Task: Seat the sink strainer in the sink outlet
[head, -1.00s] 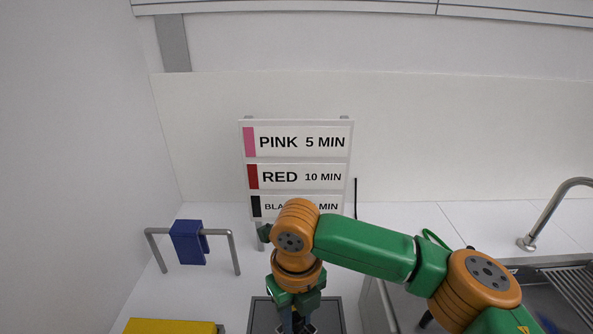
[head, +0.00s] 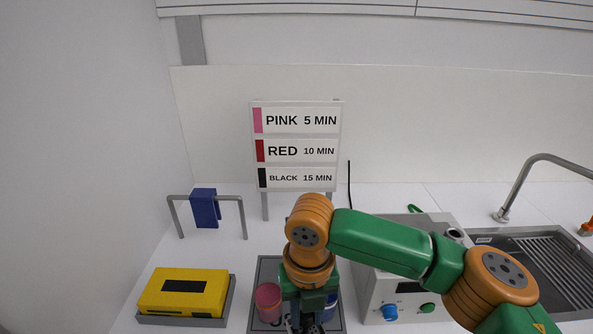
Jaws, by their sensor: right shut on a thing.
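My right gripper (head: 307,325) points down over the grey tray (head: 266,264) at the bottom of the head view. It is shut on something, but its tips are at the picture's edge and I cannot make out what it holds. The steel sink (head: 488,241) is at the right, with a ribbed drainer part. I cannot see the sink outlet or make out a strainer. My left gripper is not in view.
A machine with knobs (head: 376,290) stands between tray and sink. A yellow box (head: 184,287), a cloth rail (head: 243,215), a sign (head: 297,146) and a tap (head: 519,185) surround them.

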